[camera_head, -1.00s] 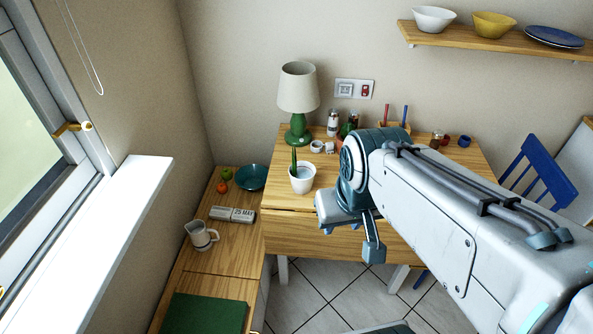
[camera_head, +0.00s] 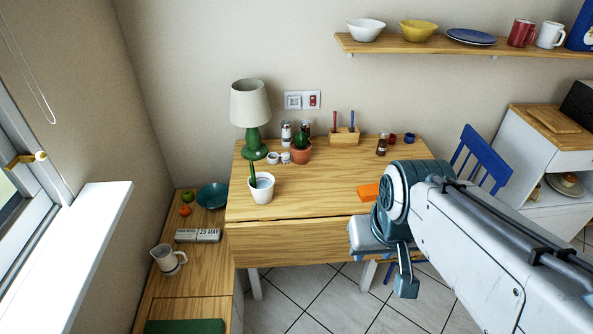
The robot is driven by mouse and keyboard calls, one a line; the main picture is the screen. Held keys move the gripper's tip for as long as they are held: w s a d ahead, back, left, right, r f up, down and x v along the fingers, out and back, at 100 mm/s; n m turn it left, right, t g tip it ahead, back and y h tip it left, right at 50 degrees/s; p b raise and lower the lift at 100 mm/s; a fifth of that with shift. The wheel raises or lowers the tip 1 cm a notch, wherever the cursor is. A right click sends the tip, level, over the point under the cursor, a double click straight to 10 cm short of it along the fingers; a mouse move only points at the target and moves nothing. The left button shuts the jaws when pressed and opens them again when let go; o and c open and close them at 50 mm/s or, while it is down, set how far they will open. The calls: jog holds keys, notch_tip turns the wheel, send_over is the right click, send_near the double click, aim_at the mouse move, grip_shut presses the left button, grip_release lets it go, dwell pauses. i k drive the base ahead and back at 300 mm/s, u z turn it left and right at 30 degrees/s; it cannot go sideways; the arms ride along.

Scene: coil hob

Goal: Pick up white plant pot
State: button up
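The white plant pot (camera_head: 262,190) stands upright on the wooden table (camera_head: 300,206), near its front left part. A tall green plant (camera_head: 253,173) rises from the pot. My gripper (camera_head: 404,278) hangs in front of the table's front edge, to the right of the pot and clearly apart from it. Only part of the gripper shows from the side, so its finger opening cannot be made out. I see nothing held in it.
A green lamp with a pale shade (camera_head: 250,103) stands behind the pot. A terracotta pot with a cactus (camera_head: 300,152) and small white cups (camera_head: 273,158) are near it. An orange block (camera_head: 369,192) lies near my arm. The table between pot and arm is clear.

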aim_at(261, 184)
jog(key=z, duration=0.45)
jog(key=i, duration=1.15)
jog(key=u, duration=2.25)
